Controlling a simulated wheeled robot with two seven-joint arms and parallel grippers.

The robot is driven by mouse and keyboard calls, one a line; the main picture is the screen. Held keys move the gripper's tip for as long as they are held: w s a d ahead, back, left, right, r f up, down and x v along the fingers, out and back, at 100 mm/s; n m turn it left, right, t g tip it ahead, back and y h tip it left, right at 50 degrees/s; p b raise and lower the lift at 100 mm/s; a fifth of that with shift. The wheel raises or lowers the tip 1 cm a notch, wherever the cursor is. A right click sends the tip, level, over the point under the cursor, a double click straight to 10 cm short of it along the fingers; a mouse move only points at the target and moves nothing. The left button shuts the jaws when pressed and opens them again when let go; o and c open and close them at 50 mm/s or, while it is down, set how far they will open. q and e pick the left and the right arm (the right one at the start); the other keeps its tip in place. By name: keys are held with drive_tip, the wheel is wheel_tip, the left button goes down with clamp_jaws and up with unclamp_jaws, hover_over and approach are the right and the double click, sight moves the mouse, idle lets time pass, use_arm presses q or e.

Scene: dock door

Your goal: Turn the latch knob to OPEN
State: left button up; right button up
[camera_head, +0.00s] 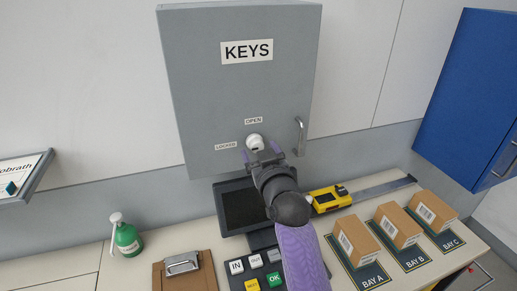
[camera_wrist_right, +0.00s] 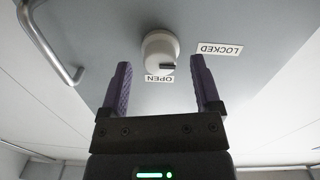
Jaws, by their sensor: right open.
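The white round latch knob (camera_head: 254,142) is on the front of the grey key cabinet (camera_head: 205,80). An OPEN label (camera_head: 254,121) is above it and a LOCKED label (camera_head: 226,146) is to its left. In the right wrist view, the picture is upside down, and a dark mark on the knob (camera_wrist_right: 158,48) points right, to the LOCKED side. My right gripper (camera_head: 262,153) is open just in front of the knob. In the wrist view, its purple fingers (camera_wrist_right: 160,62) flank the knob with gaps on both sides. My left gripper is not in view.
A metal door handle (camera_head: 299,136) is right of the knob. A blue cabinet (camera_head: 465,90) hangs at right.

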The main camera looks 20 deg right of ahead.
drive_tip(key=shift+w, duration=0.25)
clamp_jaws()
